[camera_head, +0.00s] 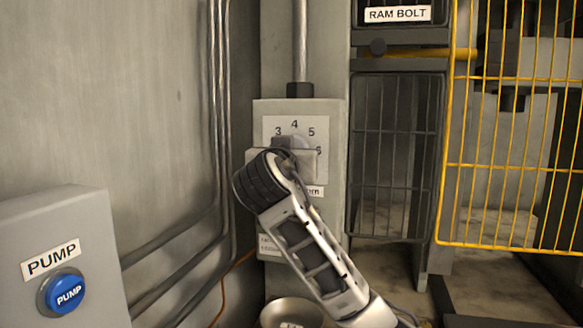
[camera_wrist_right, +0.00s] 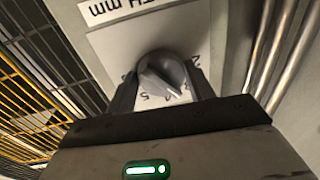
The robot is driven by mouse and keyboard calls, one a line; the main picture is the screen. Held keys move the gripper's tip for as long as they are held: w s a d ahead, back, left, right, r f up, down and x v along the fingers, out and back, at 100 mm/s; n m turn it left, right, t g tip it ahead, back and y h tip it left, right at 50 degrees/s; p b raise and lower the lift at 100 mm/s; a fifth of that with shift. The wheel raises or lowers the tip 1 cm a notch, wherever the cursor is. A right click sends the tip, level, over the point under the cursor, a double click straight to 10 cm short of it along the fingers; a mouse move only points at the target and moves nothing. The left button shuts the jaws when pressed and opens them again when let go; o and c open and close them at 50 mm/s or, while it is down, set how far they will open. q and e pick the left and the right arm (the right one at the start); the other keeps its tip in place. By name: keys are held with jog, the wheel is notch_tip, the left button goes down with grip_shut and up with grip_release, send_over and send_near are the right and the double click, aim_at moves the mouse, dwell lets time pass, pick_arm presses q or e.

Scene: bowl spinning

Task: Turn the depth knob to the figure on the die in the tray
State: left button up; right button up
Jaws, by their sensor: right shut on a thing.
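The depth knob (camera_wrist_right: 167,72) is a grey round knob on a white dial plate (camera_wrist_right: 125,42) with printed figures. Its white pointer line slants toward the figures, around 3 to 4; I cannot tell exactly which. My right gripper (camera_wrist_right: 163,92) is shut on the knob, one dark finger on each side. In the head view my right gripper (camera_head: 292,152) covers most of the knob; 3, 4, 5 and 6 show around it. A round metal tray (camera_head: 270,312) is at the bottom edge, with a whitish die (camera_head: 290,325) partly cut off; its figure is unreadable. My left gripper is not in view.
The dial box (camera_head: 335,125) is on a grey column. A blue PUMP button (camera_head: 65,292) is at lower left. Pipes (camera_head: 222,120) run down the wall. A yellow cage (camera_head: 447,150) and a dark mesh guard (camera_head: 397,150) stand to the right.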

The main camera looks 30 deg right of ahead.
pick_arm(q)
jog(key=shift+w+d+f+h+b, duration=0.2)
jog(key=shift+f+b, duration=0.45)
jog(key=shift+b, duration=0.8)
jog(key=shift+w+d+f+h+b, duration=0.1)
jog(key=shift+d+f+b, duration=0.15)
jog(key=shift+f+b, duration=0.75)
pick_arm(e)
jog(key=shift+w+a+m+h+b, duration=0.1)
jog(key=shift+m+h+b, duration=0.1)
jog(key=shift+m, duration=1.45)
jog(key=shift+a+m+h+b, duration=0.1)
jog(key=shift+m+b, duration=0.1)
jog(key=shift+m, duration=1.45)
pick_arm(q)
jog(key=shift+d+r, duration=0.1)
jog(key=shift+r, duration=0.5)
pick_arm(e)
jog(key=shift+d, duration=0.1)
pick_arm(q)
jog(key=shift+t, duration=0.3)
pick_arm(e)
jog(key=o, duration=1)
jog(key=shift+c, duration=0.2)
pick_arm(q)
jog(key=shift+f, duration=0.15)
